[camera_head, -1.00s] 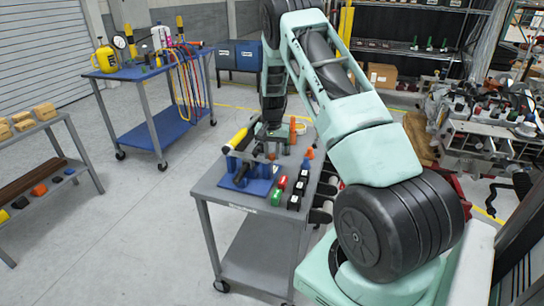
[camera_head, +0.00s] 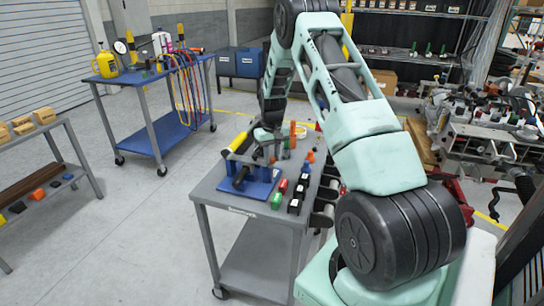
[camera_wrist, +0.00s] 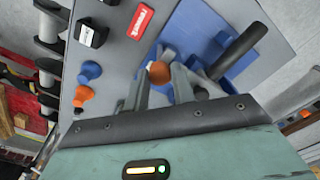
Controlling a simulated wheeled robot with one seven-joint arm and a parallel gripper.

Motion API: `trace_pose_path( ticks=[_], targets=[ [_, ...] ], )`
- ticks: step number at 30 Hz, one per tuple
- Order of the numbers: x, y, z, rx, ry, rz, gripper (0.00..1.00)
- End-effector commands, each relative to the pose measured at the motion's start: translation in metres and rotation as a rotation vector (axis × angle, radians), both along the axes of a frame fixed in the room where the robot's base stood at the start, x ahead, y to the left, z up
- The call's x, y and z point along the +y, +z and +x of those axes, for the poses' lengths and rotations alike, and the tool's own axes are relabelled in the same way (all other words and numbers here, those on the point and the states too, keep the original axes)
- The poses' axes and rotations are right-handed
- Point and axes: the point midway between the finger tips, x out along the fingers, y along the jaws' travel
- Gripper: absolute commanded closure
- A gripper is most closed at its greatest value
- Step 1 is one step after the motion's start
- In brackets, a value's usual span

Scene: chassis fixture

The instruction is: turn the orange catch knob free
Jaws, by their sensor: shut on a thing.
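The blue fixture (camera_head: 262,190) stands on the top of the grey cart, below and beside my gripper. In the wrist view it shows as blue blocks and a plate (camera_wrist: 270,30), with a black cylindrical bar (camera_wrist: 238,52) sticking out. The round orange catch knob (camera_wrist: 158,72) sits between my two fingers in the wrist view. My gripper (camera_wrist: 161,78) is shut on it, with one finger on each side. In the head view my gripper (camera_head: 265,142) is above the back of the fixture, and the knob is hidden there.
Red, green and black pieces (camera_head: 277,200) lie on the cart right of the fixture. Orange and blue pegs (camera_wrist: 85,85) stand near its edge. An upright orange cylinder (camera_head: 293,133) stands behind. A blue cart (camera_head: 160,75) with hoses is at the back left; the floor between is clear.

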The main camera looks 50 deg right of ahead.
Motion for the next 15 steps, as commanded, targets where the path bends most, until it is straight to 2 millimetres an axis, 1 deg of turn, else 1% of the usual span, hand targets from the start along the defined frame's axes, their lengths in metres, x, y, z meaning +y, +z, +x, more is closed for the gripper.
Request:
trace_pose_path(
  ticks=[13, 14, 15],
  targets=[
    [-0.0003, 0.0006, 0.0002, -0.001, 0.012, -0.001, 0.98],
    [-0.0003, 0.0006, 0.0002, -0.001, 0.012, -0.001, 0.72],
    [-0.0003, 0.0006, 0.0002, -0.001, 0.011, -0.001, 0.61]
  ],
)
